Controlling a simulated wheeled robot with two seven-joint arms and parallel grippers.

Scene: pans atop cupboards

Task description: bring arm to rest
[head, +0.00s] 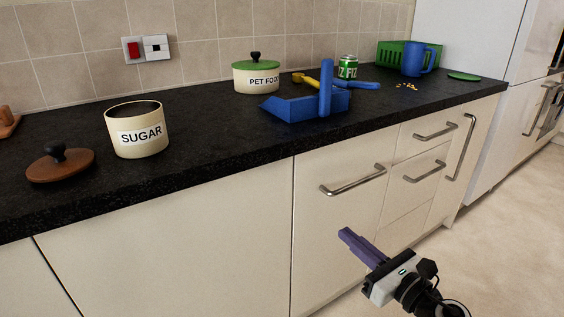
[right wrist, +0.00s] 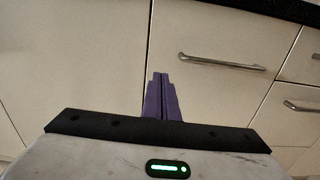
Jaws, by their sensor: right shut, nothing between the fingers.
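My right gripper (head: 346,236) is in the lower right of the head view, in front of the cream cupboard doors and below the worktop edge. Its purple fingers are shut together with nothing between them. In the right wrist view, the closed fingers (right wrist: 160,80) point at a cupboard front, just left of a metal handle (right wrist: 222,63). I cannot tell the exact gap to the door, but no contact shows. My left gripper is not in the head view.
The black worktop (head: 220,150) holds an open SUGAR pot (head: 138,140), its brown lid (head: 60,165), a PET FOOD pot (head: 257,80), a blue dustpan (head: 300,106), a green can (head: 347,66) and a blue mug (head: 415,62). Handles (head: 353,181) stick out from the cupboards. Floor is free at right.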

